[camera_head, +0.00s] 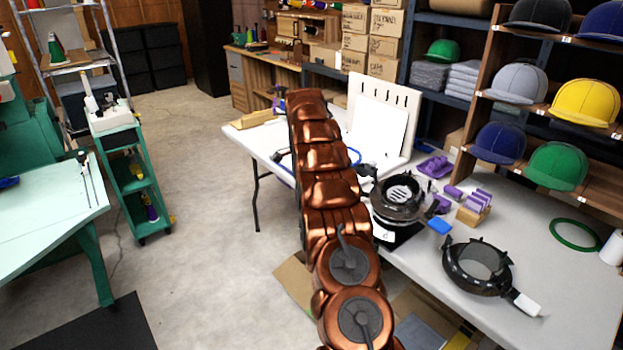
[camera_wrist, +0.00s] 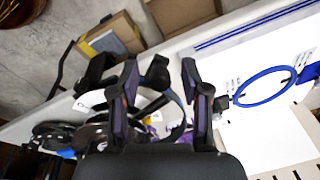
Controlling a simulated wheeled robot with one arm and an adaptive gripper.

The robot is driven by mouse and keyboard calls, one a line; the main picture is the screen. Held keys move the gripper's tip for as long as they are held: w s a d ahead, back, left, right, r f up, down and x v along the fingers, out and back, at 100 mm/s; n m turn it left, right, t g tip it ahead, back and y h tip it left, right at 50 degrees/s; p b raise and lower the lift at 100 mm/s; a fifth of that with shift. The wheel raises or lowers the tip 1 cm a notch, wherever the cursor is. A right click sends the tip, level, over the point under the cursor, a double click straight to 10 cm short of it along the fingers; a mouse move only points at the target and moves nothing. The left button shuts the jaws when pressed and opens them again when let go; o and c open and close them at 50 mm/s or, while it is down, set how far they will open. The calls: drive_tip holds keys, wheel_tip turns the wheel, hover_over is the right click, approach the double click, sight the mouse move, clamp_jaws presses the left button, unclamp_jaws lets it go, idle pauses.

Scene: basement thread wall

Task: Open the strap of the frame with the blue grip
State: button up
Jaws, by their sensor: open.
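A dark ring-shaped cap frame (camera_head: 400,200) stands on a black base in the head view, just right of my arm. A blue grip (camera_head: 440,226) shows at its lower right; a small blue piece also shows in the wrist view (camera_wrist: 67,153). A second dark frame (camera_head: 478,268) with a white grip (camera_head: 527,304) lies nearer on the table. My gripper (camera_wrist: 160,65) is open in the wrist view, with a dark curved band (camera_wrist: 178,108) visible beyond and between its fingers. I cannot tell whether it touches. The strap's buckle is not clear. My arm hides the gripper in the head view.
The white table (camera_head: 580,290) holds purple parts (camera_head: 435,166), a wooden block (camera_head: 473,212) and a green ring (camera_head: 576,235). A blue hoop (camera_wrist: 265,87) lies right of my gripper in the wrist view. Cap shelves (camera_head: 545,110) stand behind. Open floor lies left.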

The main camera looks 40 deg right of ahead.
drive_tip(key=shift+r, duration=0.15)
wheel_tip(320, 180, up, 7)
drive_tip(key=a, duration=0.1)
drive_tip(key=shift+s, duration=0.2)
idle(0.4)
drive_tip(key=shift+a+r, duration=0.1)
drive_tip(key=shift+a, duration=0.1)
drive_tip(key=s+a+r+n+y+p, duration=0.1)
drive_tip(key=s+a+r+n, duration=0.35)
drive_tip(key=a, duration=0.45)
drive_tip(key=s+a+r+n+g+p, duration=0.1)
drive_tip(key=s+a+r+n+p, duration=0.2)
drive_tip(key=s+a, duration=0.4)
drive_tip(key=s+a+r+n+y, duration=0.1)
drive_tip(key=s+a+r+n, duration=0.35)
drive_tip(key=a, duration=0.55)
drive_tip(key=s+a+f+n+p, duration=0.1)
drive_tip(key=s+a+f+n, duration=0.1)
drive_tip(key=s, duration=0.8)
drive_tip(key=s+a+f+n+g+p, duration=0.1)
drive_tip(key=s+a+n, duration=0.4)
drive_tip(key=s, duration=0.5)
drive_tip(key=s+a+f+n+p, duration=0.1)
drive_tip(key=s+a, duration=0.4)
drive_tip(key=s, duration=0.5)
drive_tip(key=f+n, duration=0.1)
drive_tip(key=n, duration=0.1)
drive_tip(key=shift+a+f+n+p, duration=0.15)
drive_tip(key=shift+f+n+p, duration=0.15)
drive_tip(key=shift+f+n, duration=0.1)
